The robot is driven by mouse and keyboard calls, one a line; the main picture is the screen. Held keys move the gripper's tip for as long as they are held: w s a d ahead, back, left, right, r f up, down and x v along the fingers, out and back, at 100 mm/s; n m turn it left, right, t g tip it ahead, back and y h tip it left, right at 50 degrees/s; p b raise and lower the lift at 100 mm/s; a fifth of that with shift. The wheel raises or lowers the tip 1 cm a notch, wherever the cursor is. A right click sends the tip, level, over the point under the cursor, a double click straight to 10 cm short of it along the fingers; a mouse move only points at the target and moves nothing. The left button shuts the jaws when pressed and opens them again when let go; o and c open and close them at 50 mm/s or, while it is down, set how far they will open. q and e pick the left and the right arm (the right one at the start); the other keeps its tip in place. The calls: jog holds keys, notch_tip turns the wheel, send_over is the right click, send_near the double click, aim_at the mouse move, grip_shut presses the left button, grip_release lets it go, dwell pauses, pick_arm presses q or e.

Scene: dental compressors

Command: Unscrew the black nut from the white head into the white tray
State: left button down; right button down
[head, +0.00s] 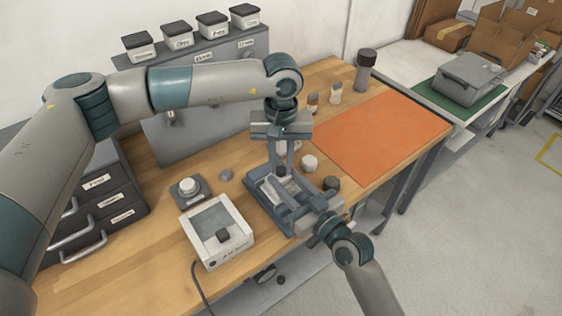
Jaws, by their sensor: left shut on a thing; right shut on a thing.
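My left gripper (282,168) points straight down over a blue-grey fixture (260,202) at the front of the bench. It is shut on a small dark piece at its fingertips, which looks like the black nut (282,171). My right gripper (303,202) comes in from the lower right, low at the fixture's right side. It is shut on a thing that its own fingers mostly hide. A pale part, perhaps the white head (270,188), lies in the fixture below the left fingertips. I cannot tell whether nut and head touch. I cannot clearly pick out the white tray.
A white box (241,246) with a grey top and black knob stands left of the fixture, its cable hanging off the front edge. A white knob on a dark base (187,188) is behind it. Small white (309,162) and dark (331,183) cylinders stand right. The orange mat (380,135) is clear.

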pick_arm(q)
jog(key=n, duration=1.1)
jog(key=shift+n, duration=0.4)
jog(key=n, duration=1.1)
jog(key=shift+n, duration=0.4)
jog(key=n, duration=0.5)
jog(key=shift+n, duration=0.4)
jog(key=n, duration=0.8)
jog(key=shift+n, duration=0.4)
jog(key=n, duration=0.4)
jog(key=shift+r+n, duration=0.1)
jog(key=shift+n, duration=0.2)
